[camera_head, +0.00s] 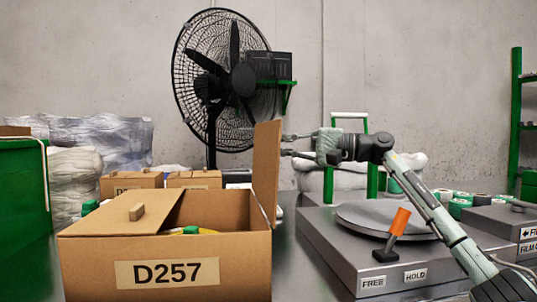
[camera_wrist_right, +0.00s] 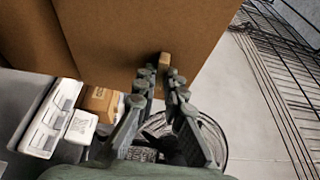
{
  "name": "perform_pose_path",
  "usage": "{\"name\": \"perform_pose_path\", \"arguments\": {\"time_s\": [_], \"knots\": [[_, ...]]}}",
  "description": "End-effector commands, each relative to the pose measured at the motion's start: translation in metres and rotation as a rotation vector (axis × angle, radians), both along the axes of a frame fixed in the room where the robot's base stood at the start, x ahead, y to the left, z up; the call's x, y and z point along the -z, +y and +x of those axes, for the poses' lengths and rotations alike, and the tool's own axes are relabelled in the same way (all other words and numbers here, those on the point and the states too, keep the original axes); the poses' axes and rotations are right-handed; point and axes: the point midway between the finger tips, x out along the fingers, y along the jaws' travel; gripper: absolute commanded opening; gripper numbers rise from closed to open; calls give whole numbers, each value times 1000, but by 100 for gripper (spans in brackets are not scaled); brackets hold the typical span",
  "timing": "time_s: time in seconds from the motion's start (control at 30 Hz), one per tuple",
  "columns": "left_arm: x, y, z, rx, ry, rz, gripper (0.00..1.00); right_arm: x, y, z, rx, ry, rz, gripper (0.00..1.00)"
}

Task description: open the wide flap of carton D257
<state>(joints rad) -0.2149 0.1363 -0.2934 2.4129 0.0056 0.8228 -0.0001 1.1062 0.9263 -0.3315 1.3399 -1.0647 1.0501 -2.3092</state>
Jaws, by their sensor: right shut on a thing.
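Carton D257 (camera_head: 168,272) stands at the front left of the table in the head view. A flap (camera_head: 267,170) stands about upright at its right side. Another flap (camera_head: 125,213) with a small wooden block (camera_head: 137,211) lies sloping over the left part of the opening. My right gripper (camera_head: 287,145) is at the outer side of the upright flap, near its upper part. In the wrist view the right gripper (camera_wrist_right: 162,76) is shut on a small wooden tab (camera_wrist_right: 165,60) on the brown flap (camera_wrist_right: 150,28). My left gripper is in neither view.
A grey machine with a turntable (camera_head: 390,222), an orange-handled lever (camera_head: 398,222) and FREE and HOLD labels stands right of the carton. A black fan (camera_head: 235,75) and smaller cartons (camera_head: 130,182) are behind. Green-topped items (camera_head: 190,230) show inside the carton.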

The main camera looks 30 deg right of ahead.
Motion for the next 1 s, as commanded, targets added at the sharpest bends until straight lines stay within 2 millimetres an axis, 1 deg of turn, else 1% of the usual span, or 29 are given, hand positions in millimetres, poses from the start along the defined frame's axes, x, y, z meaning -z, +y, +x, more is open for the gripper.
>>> {"name": "perform_pose_path", "arguments": {"time_s": [0.03,0.23,0.67,0.7,0.83,1.0], "knots": [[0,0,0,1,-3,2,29,5,-2,0,0,4,-8,0],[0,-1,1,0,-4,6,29,8,-6,-1,0,6,-12,0],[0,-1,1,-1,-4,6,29,11,-6,-1,-2,10,-18,0],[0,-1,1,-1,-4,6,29,11,-6,-1,-2,11,-18,15],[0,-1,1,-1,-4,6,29,11,-6,-1,-2,10,-16,31],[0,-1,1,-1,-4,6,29,8,-6,-1,-1,7,-11,31]]}}
